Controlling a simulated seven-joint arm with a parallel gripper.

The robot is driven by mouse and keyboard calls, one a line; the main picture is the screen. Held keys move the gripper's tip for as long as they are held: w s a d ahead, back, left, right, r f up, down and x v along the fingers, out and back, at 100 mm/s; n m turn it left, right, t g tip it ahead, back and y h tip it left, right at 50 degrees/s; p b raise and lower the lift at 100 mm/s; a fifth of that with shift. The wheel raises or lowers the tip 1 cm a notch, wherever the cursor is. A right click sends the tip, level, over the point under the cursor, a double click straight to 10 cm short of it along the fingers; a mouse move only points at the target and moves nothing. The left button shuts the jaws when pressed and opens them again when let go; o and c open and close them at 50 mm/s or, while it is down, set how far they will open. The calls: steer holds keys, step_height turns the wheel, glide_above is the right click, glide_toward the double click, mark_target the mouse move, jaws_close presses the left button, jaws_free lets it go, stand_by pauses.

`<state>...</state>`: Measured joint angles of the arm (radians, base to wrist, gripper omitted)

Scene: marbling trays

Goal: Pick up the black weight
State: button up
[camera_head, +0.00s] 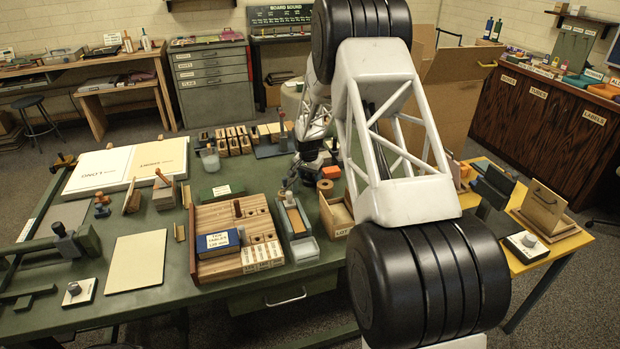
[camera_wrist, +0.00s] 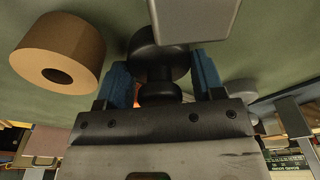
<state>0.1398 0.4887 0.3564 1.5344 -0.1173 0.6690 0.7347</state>
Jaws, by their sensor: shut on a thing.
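The black weight (camera_wrist: 158,62) is a dark, rounded piece with a narrower neck and knob, seen in the wrist view. My gripper (camera_wrist: 163,78) has its blue fingers on either side of the weight, shut on it. I cannot tell whether the weight touches the green table. In the head view my gripper is beyond the arm's white frame, low over the back middle of the table, and I cannot make out the weight there.
A brown tape roll (camera_wrist: 60,52) lies close beside the gripper; it also shows in the head view (camera_head: 325,188). A pale grey block (camera_wrist: 195,18) is near the weight. A wooden tray (camera_head: 200,218) with a blue box and an open wooden box (camera_head: 337,214) stand nearby.

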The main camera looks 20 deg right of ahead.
steer(key=shift+r, duration=5.05)
